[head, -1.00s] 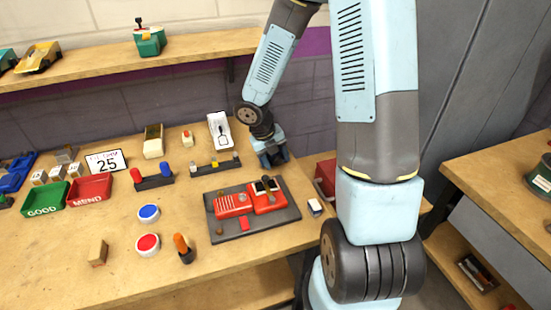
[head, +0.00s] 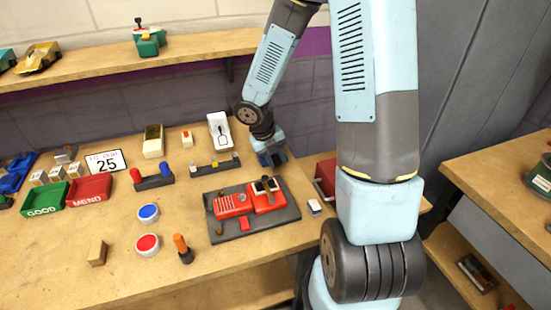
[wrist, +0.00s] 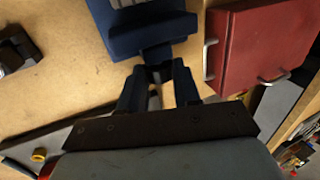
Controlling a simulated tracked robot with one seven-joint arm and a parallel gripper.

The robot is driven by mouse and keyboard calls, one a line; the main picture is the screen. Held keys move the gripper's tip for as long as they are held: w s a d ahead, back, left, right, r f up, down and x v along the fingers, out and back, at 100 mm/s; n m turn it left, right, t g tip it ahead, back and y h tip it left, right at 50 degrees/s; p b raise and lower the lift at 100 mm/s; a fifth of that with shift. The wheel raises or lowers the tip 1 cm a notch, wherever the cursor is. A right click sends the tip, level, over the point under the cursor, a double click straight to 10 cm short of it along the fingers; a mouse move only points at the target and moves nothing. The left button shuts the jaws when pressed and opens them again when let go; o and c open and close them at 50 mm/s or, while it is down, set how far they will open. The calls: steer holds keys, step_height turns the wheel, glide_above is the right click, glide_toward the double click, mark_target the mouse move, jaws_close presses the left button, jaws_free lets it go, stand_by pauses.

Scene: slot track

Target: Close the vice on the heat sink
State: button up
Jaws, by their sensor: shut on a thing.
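The blue vice (wrist: 150,28) stands on the bench at the top of the wrist view, with a dark slide reaching down toward my gripper. In the head view the vice and my gripper (head: 268,153) overlap as a dark blue shape near the bench's back right edge. In the wrist view my gripper (wrist: 158,88) is shut on a small part at the vice's near end, apparently its handle; the fingers hide most of it. A pale sliver shows at the vice's top edge, but I cannot tell whether it is the heat sink. The jaw gap is out of sight.
A red box (wrist: 255,45) with metal handles is right of the vice. In the head view a dark board (head: 285,215) with red parts lies in front of my gripper. A rail with coloured knobs (head: 215,165) is to its left. Bare bench (head: 110,210) lies farther left.

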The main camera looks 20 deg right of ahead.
steer(key=shift+d+y, duration=0.15)
steer(key=shift+y, duration=0.45)
steer(key=shift+d+y, duration=0.2)
steer(key=shift+y, duration=0.95)
steer(key=shift+d+y, duration=0.2)
steer(key=shift+y, duration=0.95)
steer(key=shift+d+f+y, duration=0.1)
steer(key=shift+d+y, duration=0.05)
steer(key=shift+y, duration=0.8)
steer(key=shift+d+y, duration=0.15)
steer(key=shift+y, duration=0.8)
steer(key=shift+d+f+y, duration=0.1)
steer(key=shift+y, duration=0.6)
steer(key=shift+d+f+y, duration=0.1)
steer(key=shift+d+y, duration=0.05)
steer(key=shift+y, duration=0.55)
steer(key=o, duration=1.1)
steer(key=shift+c, duration=0.2)
steer(key=v, duration=1.3)
steer(key=shift+d+r, duration=0.2)
steer(key=shift+r, duration=0.1)
